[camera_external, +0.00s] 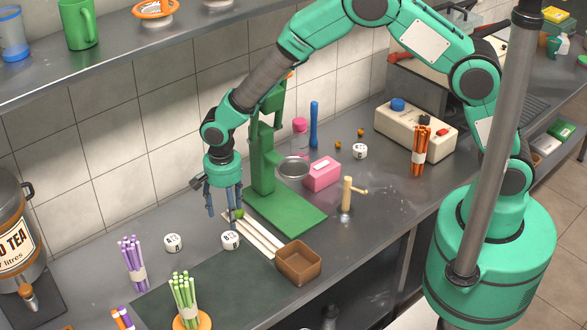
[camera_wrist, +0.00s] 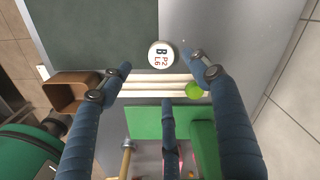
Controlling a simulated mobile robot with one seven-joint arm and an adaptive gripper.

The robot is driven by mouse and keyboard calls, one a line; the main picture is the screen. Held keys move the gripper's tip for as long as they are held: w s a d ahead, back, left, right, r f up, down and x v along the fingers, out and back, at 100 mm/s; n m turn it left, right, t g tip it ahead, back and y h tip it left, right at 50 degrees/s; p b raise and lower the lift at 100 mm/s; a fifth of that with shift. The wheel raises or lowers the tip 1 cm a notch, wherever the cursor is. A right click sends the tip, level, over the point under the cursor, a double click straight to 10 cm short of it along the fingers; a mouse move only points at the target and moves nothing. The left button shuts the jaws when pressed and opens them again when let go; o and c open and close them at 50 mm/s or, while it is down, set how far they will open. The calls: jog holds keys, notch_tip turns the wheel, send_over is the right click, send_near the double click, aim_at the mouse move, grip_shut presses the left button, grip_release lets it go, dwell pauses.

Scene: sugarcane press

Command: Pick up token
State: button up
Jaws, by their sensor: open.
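Several white round tokens with black and red print lie on the counter. One token (camera_external: 230,239) is at the edge of the dark mat, below my gripper; it also shows in the wrist view (camera_wrist: 161,54), marked "B P2 L6". A second token (camera_external: 173,242) lies further left, and a third token (camera_external: 360,151) lies near the beige box. My three-fingered gripper (camera_external: 226,213) is open and empty, pointing down above the near token. In the wrist view my gripper (camera_wrist: 158,66) has its fingertips spread around the token's near side, with no visible contact.
Pale sticks (camera_external: 259,238) with a small green round thing (camera_wrist: 194,91) lie beside the token. A brown box (camera_external: 311,264) and a green press (camera_external: 264,165) stand close by. Bundles of purple (camera_external: 132,258) and green sticks (camera_external: 183,292) stand left. The dark mat (camera_external: 205,275) has bare room.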

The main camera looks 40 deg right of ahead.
send_over(230, 237)
jog(key=shift+f, duration=2.75)
jog(key=shift+w+f+b, duration=0.1)
jog(key=shift+f+b, duration=0.4)
jog(key=shift+f, duration=2.15)
jog(key=c, duration=1.2)
